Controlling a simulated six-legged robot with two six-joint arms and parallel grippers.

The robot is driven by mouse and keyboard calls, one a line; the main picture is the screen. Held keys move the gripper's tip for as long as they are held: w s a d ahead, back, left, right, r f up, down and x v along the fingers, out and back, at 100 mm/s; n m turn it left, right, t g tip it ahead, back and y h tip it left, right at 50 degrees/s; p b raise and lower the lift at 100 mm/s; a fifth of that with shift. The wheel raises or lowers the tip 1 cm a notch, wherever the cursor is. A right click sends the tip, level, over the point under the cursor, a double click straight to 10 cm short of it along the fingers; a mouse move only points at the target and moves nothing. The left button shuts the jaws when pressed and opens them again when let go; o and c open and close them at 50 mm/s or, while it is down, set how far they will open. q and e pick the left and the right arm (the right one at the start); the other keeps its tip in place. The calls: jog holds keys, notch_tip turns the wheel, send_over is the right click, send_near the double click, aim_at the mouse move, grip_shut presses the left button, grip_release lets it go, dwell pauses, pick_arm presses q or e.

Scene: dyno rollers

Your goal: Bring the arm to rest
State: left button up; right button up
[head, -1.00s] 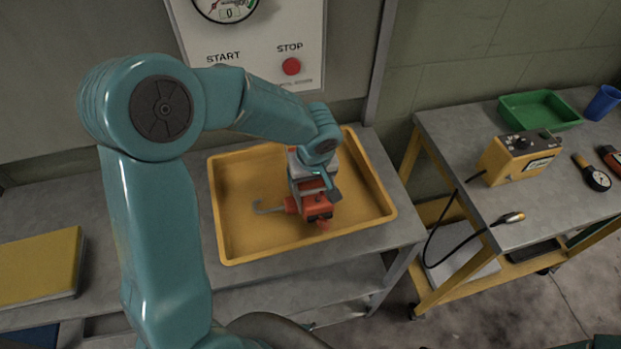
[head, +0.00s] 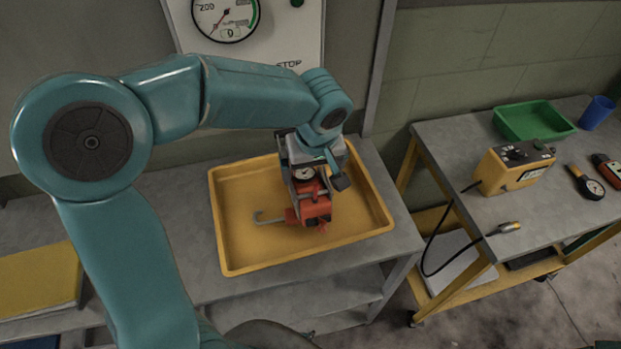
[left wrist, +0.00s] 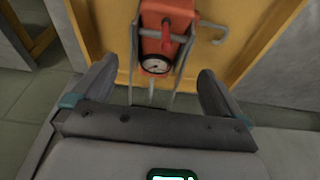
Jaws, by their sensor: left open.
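A red device with a round white gauge (head: 303,173) and a grey hook (head: 268,217) lies in the yellow tray (head: 232,262). In the left wrist view its gauge (left wrist: 155,65) and red body (left wrist: 165,18) show just beyond the fingers. My left gripper (head: 327,168) is above the device, close to its gauge end. In the left wrist view my left gripper (left wrist: 156,85) has its fingers wide apart with nothing between them. The arm bends from the left across the head view. My right gripper is in no view.
The tray stands on a grey bench (head: 180,215) below a wall panel (head: 285,45) with a dial. A yellow binder (head: 40,280) lies at left. A right-hand cart (head: 450,140) holds a green bin (head: 533,121), a yellow box (head: 515,168) with a cable, and a blue cup (head: 597,112).

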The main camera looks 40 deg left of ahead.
pick_arm(q)
jog(key=shift+v, duration=1.05)
jog(key=shift+s, duration=0.1)
